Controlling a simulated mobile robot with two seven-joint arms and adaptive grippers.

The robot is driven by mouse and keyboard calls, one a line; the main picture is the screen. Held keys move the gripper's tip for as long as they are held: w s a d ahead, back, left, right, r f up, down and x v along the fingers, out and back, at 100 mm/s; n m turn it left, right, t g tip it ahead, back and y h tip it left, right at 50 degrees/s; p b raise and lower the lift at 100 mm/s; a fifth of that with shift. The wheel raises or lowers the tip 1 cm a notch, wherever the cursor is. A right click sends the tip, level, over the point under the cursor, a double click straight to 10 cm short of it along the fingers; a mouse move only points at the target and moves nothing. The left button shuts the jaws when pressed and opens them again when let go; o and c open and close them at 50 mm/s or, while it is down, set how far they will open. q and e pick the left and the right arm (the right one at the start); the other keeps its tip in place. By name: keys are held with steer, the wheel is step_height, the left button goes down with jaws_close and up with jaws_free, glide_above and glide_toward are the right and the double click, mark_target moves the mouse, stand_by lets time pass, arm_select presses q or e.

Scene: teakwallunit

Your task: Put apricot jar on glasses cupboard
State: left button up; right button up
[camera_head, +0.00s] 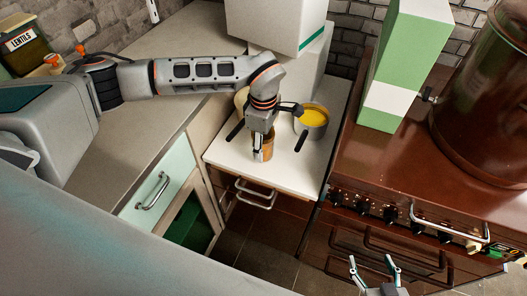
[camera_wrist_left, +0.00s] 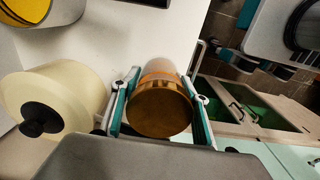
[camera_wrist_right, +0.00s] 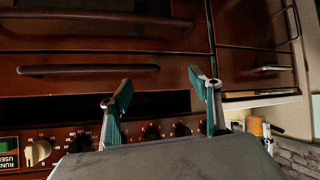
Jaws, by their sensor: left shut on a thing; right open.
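My left gripper (camera_head: 262,148) is shut on an orange-brown jar (camera_head: 266,153), apparently the apricot jar, at the white cabinet top (camera_head: 225,150). In the left wrist view the jar (camera_wrist_left: 160,112) sits between the teal-padded fingers (camera_wrist_left: 160,100), its brown round lid facing the camera. I cannot tell whether its base touches the top. My right gripper (camera_head: 372,266) is open and empty in front of the brown stove; its fingers (camera_wrist_right: 158,80) are spread in the right wrist view. I cannot tell which cupboard is the glasses cupboard.
A cream lidded pot (camera_wrist_left: 72,85) stands close beside the jar. A pan with yellow contents (camera_head: 312,117) is right of the left gripper. The brown stove (camera_head: 350,170) carries a green-white box (camera_head: 405,65) and a large pot (camera_head: 490,100). The grey counter (camera_head: 130,150) has free room.

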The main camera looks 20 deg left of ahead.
mark_target(264, 153)
arm_select(q)
steer(key=shift+f, duration=1.7)
steer(key=shift+f, duration=0.15)
steer(key=o, duration=1.5)
steer(key=shift+c, duration=0.2)
